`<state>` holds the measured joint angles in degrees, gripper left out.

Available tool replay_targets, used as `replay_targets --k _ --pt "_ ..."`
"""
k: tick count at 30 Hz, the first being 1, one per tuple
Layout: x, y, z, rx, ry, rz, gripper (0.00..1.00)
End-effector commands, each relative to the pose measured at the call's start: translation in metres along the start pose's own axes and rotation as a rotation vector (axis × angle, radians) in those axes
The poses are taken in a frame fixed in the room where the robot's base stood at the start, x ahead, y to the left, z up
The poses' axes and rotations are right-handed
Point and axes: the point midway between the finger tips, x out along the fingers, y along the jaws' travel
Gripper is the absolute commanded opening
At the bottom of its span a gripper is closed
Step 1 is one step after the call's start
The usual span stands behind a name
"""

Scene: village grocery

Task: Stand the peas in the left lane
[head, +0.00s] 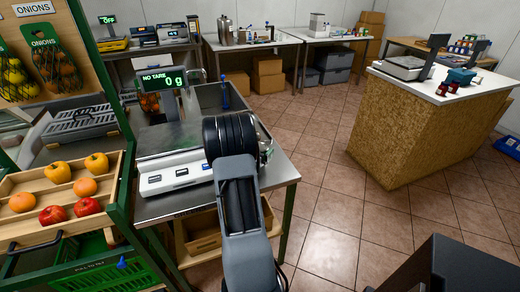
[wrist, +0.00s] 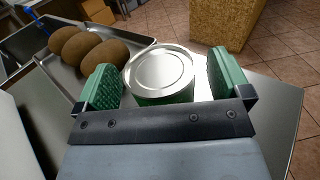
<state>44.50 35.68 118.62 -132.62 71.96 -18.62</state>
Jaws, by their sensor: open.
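A can with a shiny silver lid (wrist: 160,70) and a green side stands upright on a metal counter in the wrist view. It may be the peas, but no label shows. My gripper (wrist: 163,80) is open, with one green-padded finger to the left of the can and one to the right. The left pad is close to the can; I cannot tell whether it touches. A wider gap shows on the right. In the head view my dark wrist hides the can and most of the gripper. I cannot make out a left lane in either view.
Several brown oval items (wrist: 88,45) lie in a metal tray beside the can. A scale (head: 175,175) reading 0 g stands left of my arm. A produce rack (head: 60,215) is at far left. A wood-sided counter (head: 420,130) stands right, with open tiled floor between.

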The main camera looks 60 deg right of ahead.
Motion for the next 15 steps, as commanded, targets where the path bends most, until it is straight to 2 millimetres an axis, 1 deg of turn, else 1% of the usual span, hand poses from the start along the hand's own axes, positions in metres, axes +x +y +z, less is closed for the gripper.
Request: replay_targets --k 1,3,9,15 --pt "-0.009 0.001 -0.001 0.0 0.0 0.003 0.95" --pt "-0.021 0.001 -0.002 -0.001 0.0 0.005 0.95" --pt "-0.05 0.001 -0.001 0.0 0.0 0.004 0.95" --pt "-0.065 0.001 -0.001 0.0 0.0 0.002 0.95"
